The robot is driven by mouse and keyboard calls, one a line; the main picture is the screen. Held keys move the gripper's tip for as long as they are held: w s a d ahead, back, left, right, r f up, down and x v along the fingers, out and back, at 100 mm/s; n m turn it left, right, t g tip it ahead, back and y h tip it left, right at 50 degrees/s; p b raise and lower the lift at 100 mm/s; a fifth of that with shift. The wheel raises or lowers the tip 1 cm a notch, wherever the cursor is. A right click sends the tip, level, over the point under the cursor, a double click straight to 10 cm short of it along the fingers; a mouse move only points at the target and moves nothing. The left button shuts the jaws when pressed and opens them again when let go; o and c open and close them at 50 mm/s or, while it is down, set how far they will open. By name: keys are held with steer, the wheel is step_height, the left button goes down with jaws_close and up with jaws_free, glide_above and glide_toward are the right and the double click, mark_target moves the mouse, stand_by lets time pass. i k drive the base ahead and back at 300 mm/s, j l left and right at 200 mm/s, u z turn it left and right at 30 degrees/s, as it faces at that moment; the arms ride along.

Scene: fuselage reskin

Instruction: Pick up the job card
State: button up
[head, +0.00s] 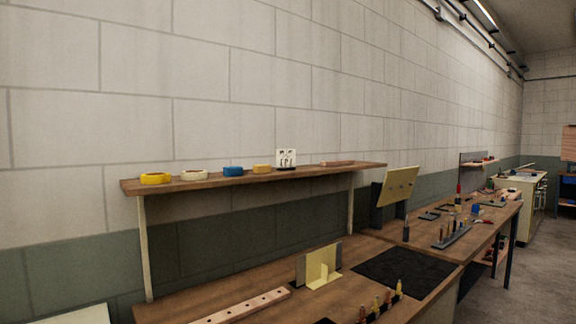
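A small white card with dark marks (286,156) stands upright on the wall shelf, right of its middle. It looks most like the job card, but its print is too small to read. A larger pale yellow sheet (399,187) stands tilted against a dark holder (377,207) on the bench, right of the shelf. I cannot tell whether it is a card or a panel. My gripper is not in view.
The wooden shelf (215,183) also holds yellow, white and blue rolls left of the card. On the bench (245,290) below are a yellow angled piece (321,268), a drilled wooden strip (243,306), a black mat (403,268) and small upright tools. Floor shows at right (535,275).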

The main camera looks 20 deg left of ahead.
mark_target(286, 160)
steer(key=i, duration=0.2)
steer(key=i+z, duration=0.4)
steer(key=i, duration=0.3)
steer(key=i+j+z, duration=0.1)
steer(key=i+z, duration=0.3)
steer(key=i, duration=0.3)
steer(key=i+z, duration=0.3)
steer(key=i, duration=1.35)
steer(key=i+l+u, duration=0.2)
steer(key=i, duration=0.55)
steer(key=i+u, duration=0.15)
steer(key=u, duration=0.25)
steer(key=i+l+u, duration=0.1)
steer(key=u, duration=0.3)
steer(key=i+l+u, duration=0.1)
steer(key=l+u, duration=0.15)
steer(key=u, duration=0.15)
